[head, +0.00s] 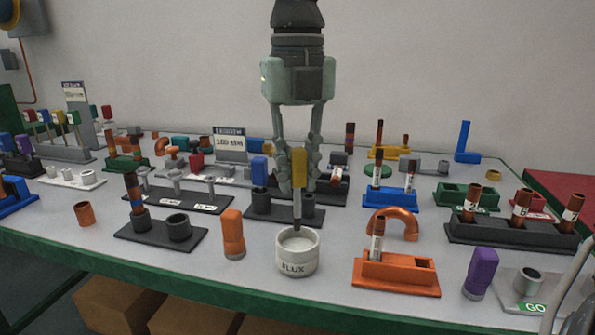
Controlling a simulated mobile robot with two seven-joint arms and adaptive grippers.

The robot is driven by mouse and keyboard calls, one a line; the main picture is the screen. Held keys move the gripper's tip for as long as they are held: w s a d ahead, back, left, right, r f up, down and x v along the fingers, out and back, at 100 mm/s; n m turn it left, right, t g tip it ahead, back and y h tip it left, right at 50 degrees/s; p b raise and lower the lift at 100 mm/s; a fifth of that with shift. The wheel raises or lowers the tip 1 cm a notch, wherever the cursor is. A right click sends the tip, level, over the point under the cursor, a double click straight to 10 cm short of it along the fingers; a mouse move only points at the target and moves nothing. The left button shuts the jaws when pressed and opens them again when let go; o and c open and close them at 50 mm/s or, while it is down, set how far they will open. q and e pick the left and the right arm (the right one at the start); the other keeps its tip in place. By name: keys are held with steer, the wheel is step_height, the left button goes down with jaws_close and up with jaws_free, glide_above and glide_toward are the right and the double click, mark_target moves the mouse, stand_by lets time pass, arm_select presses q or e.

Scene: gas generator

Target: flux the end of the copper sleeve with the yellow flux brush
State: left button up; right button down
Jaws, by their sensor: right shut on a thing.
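My right gripper (299,180) comes down from the top and is shut on the yellow flux brush (299,162). The brush is upright, its grey stem pointing down. Its lower end is at the mouth of the white flux pot (297,258), marked FLUX; whether the tip touches the flux cannot be told. A short copper sleeve (84,214) stands on the table at the left, well apart from the gripper. My left gripper is not in view.
An orange block (233,234) stands close left of the pot. An orange tray (397,283) and a copper bend (392,221) are to its right, with a purple block (480,272) beyond. A dark two-cup holder (270,212) is just behind. Racks crowd the back.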

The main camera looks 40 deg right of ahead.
steer(key=shift+f, duration=0.1)
stand_by(0.3)
steer(key=shift+f+b, duration=1.75)
steer(key=shift+f, duration=0.15)
steer(key=shift+r, duration=0.15)
steer(key=shift+r+p, duration=2.2)
steer(key=shift+r, duration=0.85)
steer(key=shift+d, duration=0.1)
